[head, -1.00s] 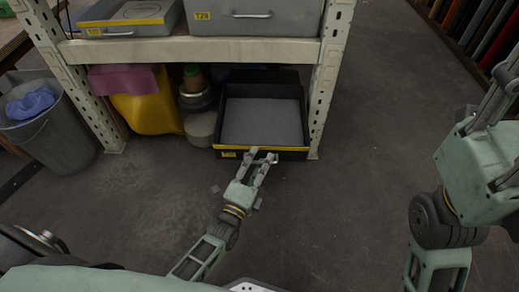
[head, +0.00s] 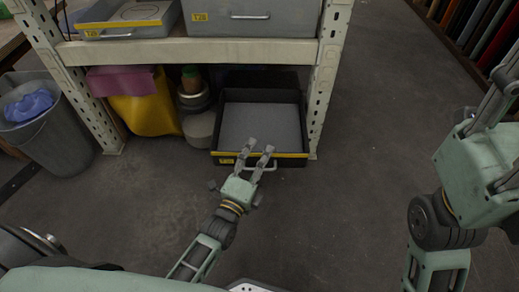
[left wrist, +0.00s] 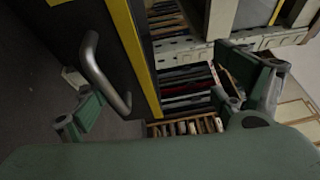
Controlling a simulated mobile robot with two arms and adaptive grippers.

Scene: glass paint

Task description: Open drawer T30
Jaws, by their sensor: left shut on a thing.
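The drawer (head: 230,154) is a black tray with a yellow front edge and a grey inside, low under the shelf. Its small yellow label is too small to read. It is pulled out and its inside looks empty. My left gripper (head: 258,148) is at the drawer's front, shut on its metal handle, with its fingers still looking spread. In the left wrist view the handle (left wrist: 98,75) shows between the two fingers; the contact itself is not clear. My right arm shows at the right edge; its gripper is not in view.
A shelf post (head: 326,85) stands close at the drawer's right. A grey bin (head: 45,125) is further left. The floor (head: 330,230) in front is mostly clear.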

